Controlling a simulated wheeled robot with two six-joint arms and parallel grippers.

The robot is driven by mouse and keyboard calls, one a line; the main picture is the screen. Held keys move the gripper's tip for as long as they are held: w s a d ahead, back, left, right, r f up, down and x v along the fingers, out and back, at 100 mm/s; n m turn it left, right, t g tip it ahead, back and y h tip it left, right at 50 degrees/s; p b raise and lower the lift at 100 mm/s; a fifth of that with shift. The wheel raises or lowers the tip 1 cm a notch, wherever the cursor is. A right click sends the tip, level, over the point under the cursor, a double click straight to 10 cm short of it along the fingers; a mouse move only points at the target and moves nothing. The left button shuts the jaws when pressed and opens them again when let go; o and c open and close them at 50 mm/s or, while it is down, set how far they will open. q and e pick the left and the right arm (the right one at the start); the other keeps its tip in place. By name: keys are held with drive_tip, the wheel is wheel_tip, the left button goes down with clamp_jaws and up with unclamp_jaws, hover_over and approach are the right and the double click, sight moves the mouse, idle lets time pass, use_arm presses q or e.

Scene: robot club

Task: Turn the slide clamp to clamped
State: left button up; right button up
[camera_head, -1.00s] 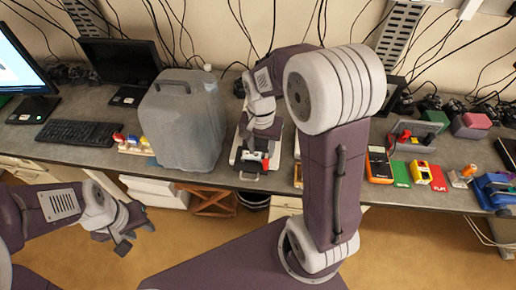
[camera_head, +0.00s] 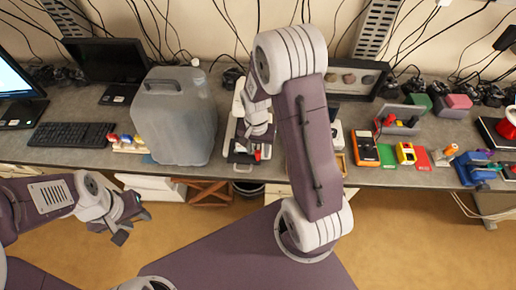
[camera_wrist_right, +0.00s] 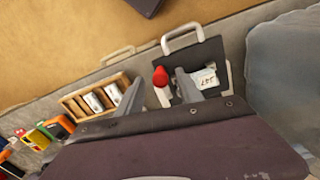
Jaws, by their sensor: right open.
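A flat device with a dark plate (camera_wrist_right: 205,60), a white label, a metal handle and a red knob (camera_wrist_right: 160,77) lies at the bench's front edge; I take it to be the slide clamp. In the head view its red knob (camera_head: 257,155) shows just below my right gripper (camera_head: 250,148). In the right wrist view that gripper (camera_wrist_right: 158,92) is open, its fingers apart on either side of the red knob, with no visible grip on it. The knob's exact setting cannot be told. My left gripper (camera_head: 130,218) hangs empty before the bench, fingers apart.
A large grey jerrycan (camera_head: 175,118) stands close left of the device. A wooden tray (camera_wrist_right: 95,97) with pale blocks lies beside it. An orange multimeter (camera_head: 364,148) and small coloured boxes sit further right. The floor in front is clear.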

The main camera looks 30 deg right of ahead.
drive_tip(key=shift+f, duration=0.1)
drive_tip(key=shift+a, duration=0.1)
drive_tip(key=shift+c, duration=0.3)
clamp_jaws()
drive_tip(key=shift+n, duration=0.3)
drive_tip(key=n, duration=0.4)
drive_tip(key=shift+n+p, duration=0.65)
drive_tip(key=shift+n, duration=1.95)
